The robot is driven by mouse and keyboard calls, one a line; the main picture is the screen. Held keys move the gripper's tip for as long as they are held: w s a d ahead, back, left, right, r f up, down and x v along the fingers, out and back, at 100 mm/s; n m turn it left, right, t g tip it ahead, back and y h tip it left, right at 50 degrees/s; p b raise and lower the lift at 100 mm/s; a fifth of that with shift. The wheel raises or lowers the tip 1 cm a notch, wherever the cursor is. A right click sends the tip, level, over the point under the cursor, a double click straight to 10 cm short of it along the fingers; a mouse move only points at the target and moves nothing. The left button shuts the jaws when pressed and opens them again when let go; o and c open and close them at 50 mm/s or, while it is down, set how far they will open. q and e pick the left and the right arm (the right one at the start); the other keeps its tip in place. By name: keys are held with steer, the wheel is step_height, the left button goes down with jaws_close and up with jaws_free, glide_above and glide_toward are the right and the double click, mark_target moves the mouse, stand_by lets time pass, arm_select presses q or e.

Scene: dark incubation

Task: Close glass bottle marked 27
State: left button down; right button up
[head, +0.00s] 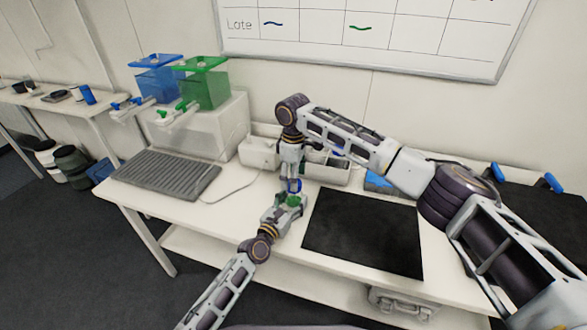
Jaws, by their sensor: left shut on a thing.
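My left gripper (293,200) reaches in from the lower left and is shut on a small glass bottle with green in it (292,201), above the white table. The bottle is mostly hidden by the fingers, and no number on it can be read. A small blue piece, perhaps a cap (294,186), shows directly above the green. My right gripper (293,178) comes down from above, with its tips at the blue piece. Whether it is shut on that piece is too small to tell, as is whether the blue piece touches the bottle.
A black mat (364,232) lies to the right on the white table (240,215). A grey ribbed tray (165,176) lies to the left. Blue (157,80) and green (206,88) tanks stand behind it on a white block. A partitioned box (325,172) stands behind the grippers.

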steer(key=shift+f, duration=1.35)
steer(key=c, duration=1.1)
steer(key=o, duration=1.2)
steer(key=shift+r, duration=0.15)
steer(key=shift+r, duration=5.9)
arm_select(q)
steer(key=shift+c, duration=1.8)
jaws_free()
